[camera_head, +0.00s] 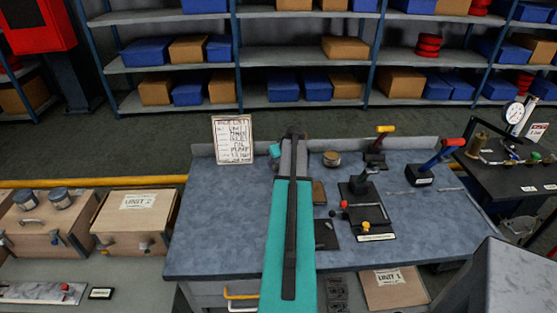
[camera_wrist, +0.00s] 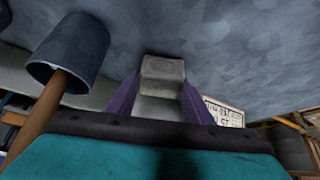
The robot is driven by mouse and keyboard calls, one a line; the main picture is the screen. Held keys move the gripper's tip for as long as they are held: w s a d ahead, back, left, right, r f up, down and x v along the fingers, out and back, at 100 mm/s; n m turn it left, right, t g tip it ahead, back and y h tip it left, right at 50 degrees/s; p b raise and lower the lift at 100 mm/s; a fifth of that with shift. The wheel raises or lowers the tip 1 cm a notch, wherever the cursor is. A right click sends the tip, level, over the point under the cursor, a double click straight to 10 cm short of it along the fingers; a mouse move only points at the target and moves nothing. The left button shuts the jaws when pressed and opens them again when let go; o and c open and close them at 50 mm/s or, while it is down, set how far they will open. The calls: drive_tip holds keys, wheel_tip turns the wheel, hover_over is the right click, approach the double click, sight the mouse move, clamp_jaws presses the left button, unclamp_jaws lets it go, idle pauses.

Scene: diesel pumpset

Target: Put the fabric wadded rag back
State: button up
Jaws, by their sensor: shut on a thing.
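My gripper (camera_wrist: 155,88) shows in the wrist view, with its two purple fingers closed on a grey, block-like piece (camera_wrist: 162,68). This piece may be the wadded rag; its fabric cannot be made out. It is in front of a mottled blue-grey surface, and I cannot tell whether it touches it. In the head view my teal arm reaches over the workbench (camera_head: 225,230) and hides the gripper and the held piece. No other rag can be made out.
A dark cylindrical head on a wooden handle (camera_wrist: 72,48) is close on the left in the wrist view. A written sign (camera_head: 233,139) stands at the bench's back left. Levers and a black fixture (camera_head: 362,207) occupy the right. The bench's left part is clear.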

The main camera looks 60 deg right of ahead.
drive_tip(key=shift+f, duration=0.15)
drive_tip(key=o, duration=1)
drive_tip(key=shift+r, duration=0.2)
drive_tip(key=shift+b+v, duration=1.45)
drive_tip(key=shift+v, duration=4.55)
drive_tip(key=shift+w, duration=0.1)
